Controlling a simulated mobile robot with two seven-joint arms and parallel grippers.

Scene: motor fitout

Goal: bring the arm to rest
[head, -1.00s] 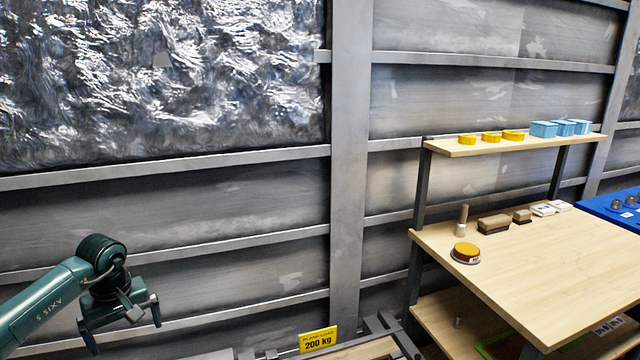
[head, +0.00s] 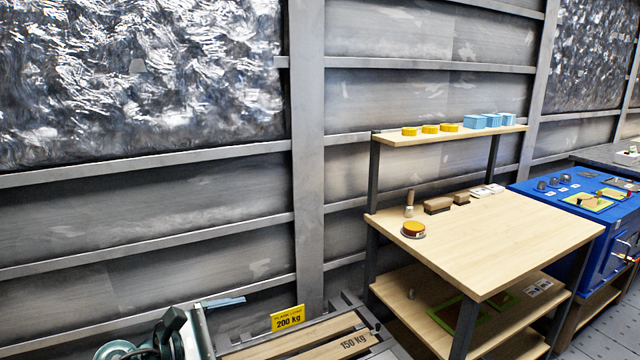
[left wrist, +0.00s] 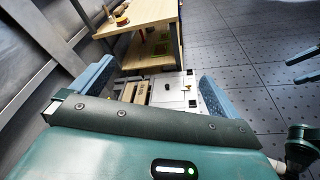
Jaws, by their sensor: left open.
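My left arm (head: 170,337) is teal and dark and shows only partly at the bottom left of the head view, low beside the wooden-decked cart. In the left wrist view my left gripper (left wrist: 155,88) has its two blue-grey fingers spread wide. Nothing is between them; the cart and the wooden workbench show beyond the gap. A slim blue-grey piece (head: 222,302) by the cart in the head view looks like one of its fingers.
The cart (head: 300,337) with a yellow 200 kg sign (head: 287,317) stands at the bottom centre. A blue bench (head: 610,225) stands at the right. A grey ribbed wall runs behind.

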